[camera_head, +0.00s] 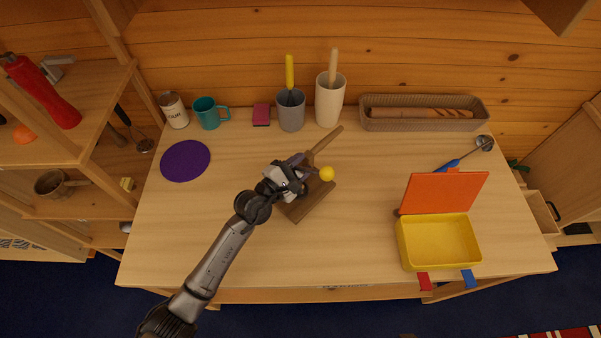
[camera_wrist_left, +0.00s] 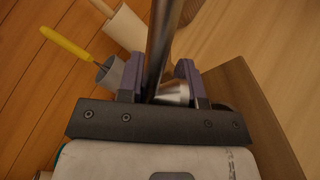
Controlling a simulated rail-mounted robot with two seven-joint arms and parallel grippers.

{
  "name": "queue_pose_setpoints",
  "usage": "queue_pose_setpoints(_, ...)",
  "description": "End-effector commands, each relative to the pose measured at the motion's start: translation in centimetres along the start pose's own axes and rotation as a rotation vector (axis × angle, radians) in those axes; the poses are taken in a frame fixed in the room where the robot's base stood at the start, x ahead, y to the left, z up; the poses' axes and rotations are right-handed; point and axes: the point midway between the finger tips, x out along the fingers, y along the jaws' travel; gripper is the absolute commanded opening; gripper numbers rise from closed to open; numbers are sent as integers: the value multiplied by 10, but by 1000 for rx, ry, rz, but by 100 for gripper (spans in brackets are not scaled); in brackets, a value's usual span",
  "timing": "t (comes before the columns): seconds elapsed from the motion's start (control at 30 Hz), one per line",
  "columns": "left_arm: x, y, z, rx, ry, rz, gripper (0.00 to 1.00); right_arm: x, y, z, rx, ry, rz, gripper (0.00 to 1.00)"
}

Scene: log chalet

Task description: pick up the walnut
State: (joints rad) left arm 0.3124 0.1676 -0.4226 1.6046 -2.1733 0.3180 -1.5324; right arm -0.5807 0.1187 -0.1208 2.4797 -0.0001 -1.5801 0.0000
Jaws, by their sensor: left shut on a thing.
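I cannot make out the walnut for certain in either view. My left gripper (camera_head: 303,173) is over the dark brown wooden board (camera_head: 314,207) on the table, beside a yellow ball (camera_head: 327,173). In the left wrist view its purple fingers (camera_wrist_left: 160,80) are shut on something. A dark metal rod (camera_wrist_left: 162,40) and a silvery cylinder (camera_wrist_left: 173,93) show between the fingers and hide what lies behind them. A small brown thing (camera_head: 397,212), too small to tell, lies by the orange lid. My right gripper is not in view.
A yellow box (camera_head: 405,252) with a raised orange lid (camera_head: 443,194) stands at the right. Along the back are a teal mug (camera_head: 207,115), a grey cup (camera_head: 291,115), a white holder (camera_head: 329,105) and a basket (camera_head: 372,123). The table's front left is clear.

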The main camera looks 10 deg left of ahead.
Motion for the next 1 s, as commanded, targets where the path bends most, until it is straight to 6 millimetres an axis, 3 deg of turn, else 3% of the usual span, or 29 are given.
queue_pose_setpoints(0.3,0,-25,-22,3,-1,2,0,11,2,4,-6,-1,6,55)
queue_pose_setpoints(0.83,0,-31,-26,2,-1,2,0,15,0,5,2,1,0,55)
queue_pose_setpoints(0.87,0,-32,-26,1,1,-1,36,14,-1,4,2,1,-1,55)
queue_pose_setpoints(1.0,0,-32,-26,1,1,-1,49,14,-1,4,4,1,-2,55)
